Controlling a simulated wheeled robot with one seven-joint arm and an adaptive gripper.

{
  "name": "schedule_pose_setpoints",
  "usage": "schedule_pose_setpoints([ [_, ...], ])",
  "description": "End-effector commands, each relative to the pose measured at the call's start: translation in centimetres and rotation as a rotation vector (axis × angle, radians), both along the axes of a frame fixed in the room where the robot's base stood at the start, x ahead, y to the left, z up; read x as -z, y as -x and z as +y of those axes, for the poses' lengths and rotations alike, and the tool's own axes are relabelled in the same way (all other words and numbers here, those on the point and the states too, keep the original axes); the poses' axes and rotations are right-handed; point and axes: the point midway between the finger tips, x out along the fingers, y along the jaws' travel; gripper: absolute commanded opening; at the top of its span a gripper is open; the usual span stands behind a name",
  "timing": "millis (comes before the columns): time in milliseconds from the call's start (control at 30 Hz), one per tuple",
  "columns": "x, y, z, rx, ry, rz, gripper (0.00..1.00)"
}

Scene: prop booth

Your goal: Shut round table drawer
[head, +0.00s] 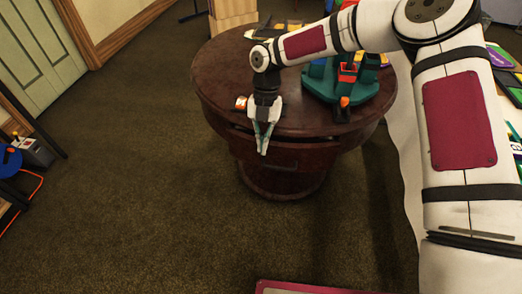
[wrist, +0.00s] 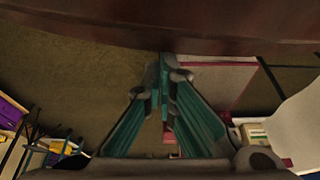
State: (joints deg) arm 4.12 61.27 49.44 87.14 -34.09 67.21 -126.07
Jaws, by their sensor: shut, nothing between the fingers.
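The round table (head: 218,75) is dark reddish-brown wood and stands in the upper middle of the head view. Its drawer (head: 300,158) is in the curved front below the top, with a dark handle on its face. I cannot tell how far out the drawer is. My gripper (head: 263,152) points down at the table's front edge, in front of the drawer's left part. Its fingers are shut and empty. In the wrist view the fingertips (wrist: 164,62) are together, just below a dark wooden edge (wrist: 160,28). Whether they touch the wood is unclear.
A green toy base (head: 325,88) with red, blue and orange parts sits on the tabletop. A small orange and white item (head: 241,103) lies near its left edge. My arm crosses above the table's right side.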

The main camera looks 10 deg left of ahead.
Motion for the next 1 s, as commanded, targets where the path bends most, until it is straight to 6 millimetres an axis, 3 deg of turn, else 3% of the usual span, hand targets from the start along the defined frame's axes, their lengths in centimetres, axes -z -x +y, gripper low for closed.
schedule_pose_setpoints([
  [633, -0.6, -0.5, 0.1, 0.001, -0.002, -0.002, 0.0],
  [1000, -6.9, -2.8, 0.0, 0.003, -0.001, -0.004, 0.0],
])
